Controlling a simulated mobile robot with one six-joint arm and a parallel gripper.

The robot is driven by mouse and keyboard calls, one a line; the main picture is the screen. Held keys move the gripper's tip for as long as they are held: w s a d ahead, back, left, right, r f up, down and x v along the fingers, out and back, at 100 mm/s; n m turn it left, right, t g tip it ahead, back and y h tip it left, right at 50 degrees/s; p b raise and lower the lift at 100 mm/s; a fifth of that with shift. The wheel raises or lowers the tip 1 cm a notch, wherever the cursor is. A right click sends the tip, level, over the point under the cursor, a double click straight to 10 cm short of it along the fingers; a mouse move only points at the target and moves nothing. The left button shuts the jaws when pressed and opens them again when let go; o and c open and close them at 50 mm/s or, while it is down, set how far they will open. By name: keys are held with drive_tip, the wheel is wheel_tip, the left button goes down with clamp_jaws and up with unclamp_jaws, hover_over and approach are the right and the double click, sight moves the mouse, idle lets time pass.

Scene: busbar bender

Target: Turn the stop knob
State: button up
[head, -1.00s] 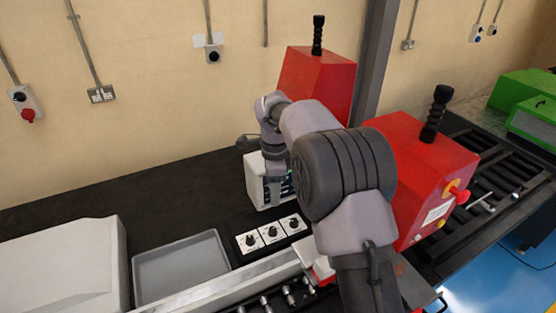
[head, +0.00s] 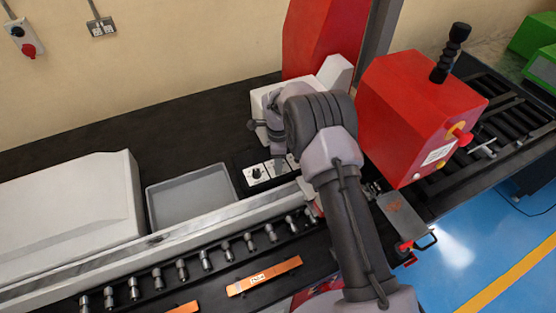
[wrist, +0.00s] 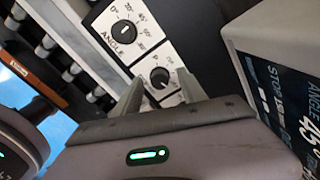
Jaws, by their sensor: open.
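A panel with white-plated black knobs lies on the dark bench. In the wrist view, one dial marked ANGLE (wrist: 122,32) shows at the top. Another black knob (wrist: 160,77) sits below it, in line between my fingertips; its label is hidden, so I cannot tell whether it is the stop knob. My gripper (wrist: 160,88) is open, pointing down at that knob, with one finger on each side; contact is not clear. In the head view my gripper (head: 281,161) is over the panel and covers part of it, while the left knob (head: 257,174) stays visible.
A display box (wrist: 285,75) with STOP and ANGLE readouts stands close to the right in the wrist view. A grey tray (head: 188,195) lies left of the panel. A metal rail and rollers run in front. A red machine (head: 415,110) stands to the right.

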clamp_jaws()
